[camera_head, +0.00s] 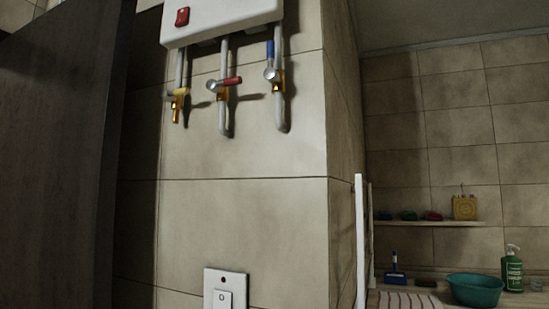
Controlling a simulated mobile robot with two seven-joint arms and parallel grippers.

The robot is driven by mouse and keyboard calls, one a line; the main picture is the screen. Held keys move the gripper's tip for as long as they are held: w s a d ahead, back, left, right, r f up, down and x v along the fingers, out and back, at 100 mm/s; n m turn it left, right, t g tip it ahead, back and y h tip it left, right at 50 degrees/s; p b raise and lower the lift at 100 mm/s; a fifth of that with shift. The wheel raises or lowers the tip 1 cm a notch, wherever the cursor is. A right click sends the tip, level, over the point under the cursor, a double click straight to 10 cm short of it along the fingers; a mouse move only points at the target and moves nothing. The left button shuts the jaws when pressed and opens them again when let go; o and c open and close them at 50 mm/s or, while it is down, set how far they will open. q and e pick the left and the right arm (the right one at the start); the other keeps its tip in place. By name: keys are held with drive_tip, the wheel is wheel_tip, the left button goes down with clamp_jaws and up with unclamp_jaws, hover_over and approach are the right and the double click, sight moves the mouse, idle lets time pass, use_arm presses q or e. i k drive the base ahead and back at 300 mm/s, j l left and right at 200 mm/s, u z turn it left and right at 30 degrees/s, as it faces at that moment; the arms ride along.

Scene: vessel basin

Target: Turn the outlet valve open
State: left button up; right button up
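A white water heater (222,22) hangs on the tiled wall at the top, with three pipes below it. The middle pipe has a valve with a red lever (230,82), which lies about horizontal, across the pipe. The right pipe has a valve with a blue lever (270,50), which points up along the pipe. The left pipe has a brass fitting (178,102) with a spout pointing down. No label shows which valve is the outlet. Neither of my grippers is in view.
A dark panel (55,150) stands close on the left. A white switch (225,290) is low on the wall. A white upright frame (360,235) stands right of the wall corner. A teal basin (474,290) and green bottle (512,272) stand beyond.

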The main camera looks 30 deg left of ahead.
sight(214, 87)
drive_tip(key=j+u, duration=0.1)
drive_tip(key=u, duration=0.35)
drive_tip(key=i+j+u, duration=0.1)
drive_tip(key=u, duration=0.8)
drive_tip(key=i+j, duration=0.05)
